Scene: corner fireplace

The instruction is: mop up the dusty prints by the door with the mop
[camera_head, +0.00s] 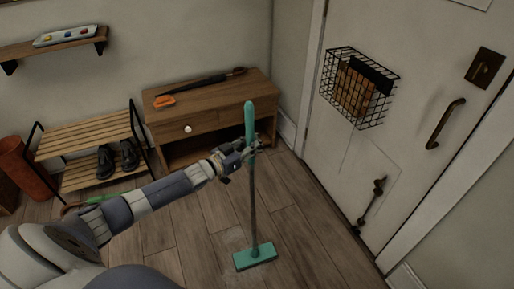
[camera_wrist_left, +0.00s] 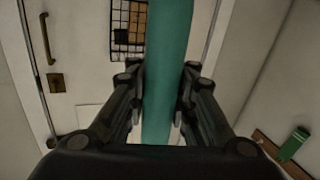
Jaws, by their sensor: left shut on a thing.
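The mop (camera_head: 253,205) has a teal grip, a dark shaft and a flat teal head (camera_head: 255,257), and stands near upright with its head on the wooden floor. My left gripper (camera_head: 247,147) is shut around the teal upper handle. In the left wrist view the handle (camera_wrist_left: 168,75) runs between both fingers of my left gripper (camera_wrist_left: 160,105). A pale, faint patch (camera_head: 235,237) shows on the floor just behind the mop head; I cannot tell its exact outline. The white door (camera_head: 400,100) is at the right. My right gripper is not in view.
A wooden cabinet (camera_head: 215,118) stands behind the mop, with an orange item (camera_head: 165,101) and a dark long object (camera_head: 205,84) on top. A slatted shoe rack (camera_head: 85,143) holds black shoes at the left. A wire basket (camera_head: 358,88) hangs on the door. Floor around the mop head is open.

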